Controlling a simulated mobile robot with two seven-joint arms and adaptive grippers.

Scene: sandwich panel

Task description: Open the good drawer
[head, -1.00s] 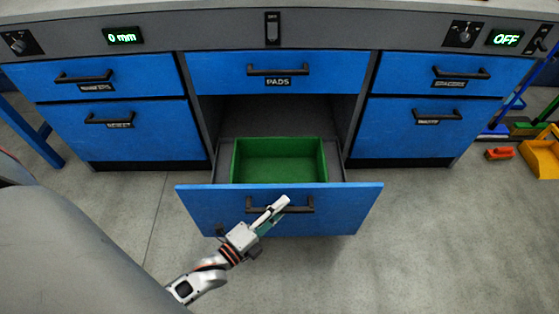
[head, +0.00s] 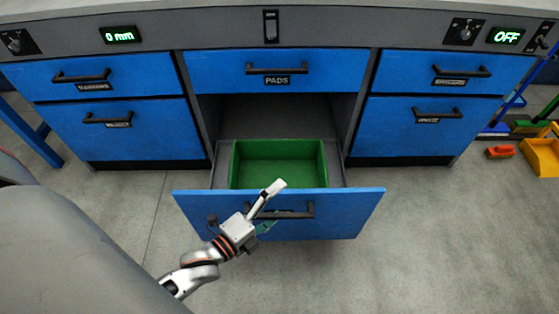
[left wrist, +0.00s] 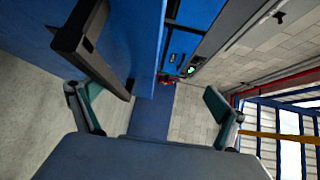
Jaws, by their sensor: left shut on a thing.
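The lower middle blue drawer (head: 340,213) stands pulled well out in the head view, with a green bin (head: 279,173) inside that looks empty. Its black handle (head: 295,212) is on the front panel, partly covered by my gripper. My left gripper (head: 267,208) is at the left half of this handle and is shut on it. In the left wrist view the dark handle (left wrist: 108,68) lies close to the left finger. The drawer's label is hidden or too small to read. My right gripper is not in view.
Closed blue drawers flank the open one, and the closed PADS drawer (head: 320,68) is above it. A yellow dustpan (head: 541,157) and a red brush (head: 500,152) are on the floor at right. The floor in front is clear.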

